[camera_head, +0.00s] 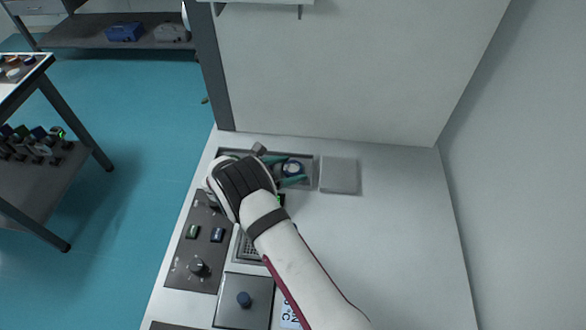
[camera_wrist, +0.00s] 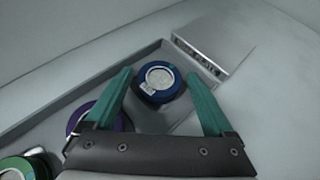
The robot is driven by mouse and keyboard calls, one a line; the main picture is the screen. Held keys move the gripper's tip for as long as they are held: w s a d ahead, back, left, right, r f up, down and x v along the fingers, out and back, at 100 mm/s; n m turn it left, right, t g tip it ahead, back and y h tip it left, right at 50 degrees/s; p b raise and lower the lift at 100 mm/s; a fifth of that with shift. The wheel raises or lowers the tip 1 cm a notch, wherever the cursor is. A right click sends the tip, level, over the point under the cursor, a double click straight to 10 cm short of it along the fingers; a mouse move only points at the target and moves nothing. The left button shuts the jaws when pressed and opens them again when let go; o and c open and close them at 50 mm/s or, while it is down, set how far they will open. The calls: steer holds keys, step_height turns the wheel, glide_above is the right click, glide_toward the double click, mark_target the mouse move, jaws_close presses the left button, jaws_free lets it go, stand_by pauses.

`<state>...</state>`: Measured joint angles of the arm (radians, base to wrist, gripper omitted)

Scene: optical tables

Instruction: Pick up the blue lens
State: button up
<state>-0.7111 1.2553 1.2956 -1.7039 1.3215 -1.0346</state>
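The blue lens (camera_wrist: 158,82) is a round piece with a blue rim and a pale centre. It lies in a shallow grey tray (camera_wrist: 72,97), near the tray's far corner. It also shows in the head view (camera_head: 292,168). My gripper (camera_wrist: 160,84) is open, with its two green fingers on either side of the blue lens. The lens lies between the fingertips, and I cannot tell whether either finger touches it. In the head view my gripper (camera_head: 292,171) reaches over the tray, and my wrist hides the tray's left part.
A purple-rimmed lens (camera_wrist: 84,117) lies left of my left finger, partly hidden by it. A green-rimmed piece (camera_wrist: 18,168) is at the lower left. A grey square plate (camera_head: 339,175) lies right of the tray. The table's right side is clear, with walls behind and right.

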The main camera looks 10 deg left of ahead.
steer(key=c, duration=1.2)
steer(key=shift+o, duration=0.2)
steer(key=shift+r, duration=0.1)
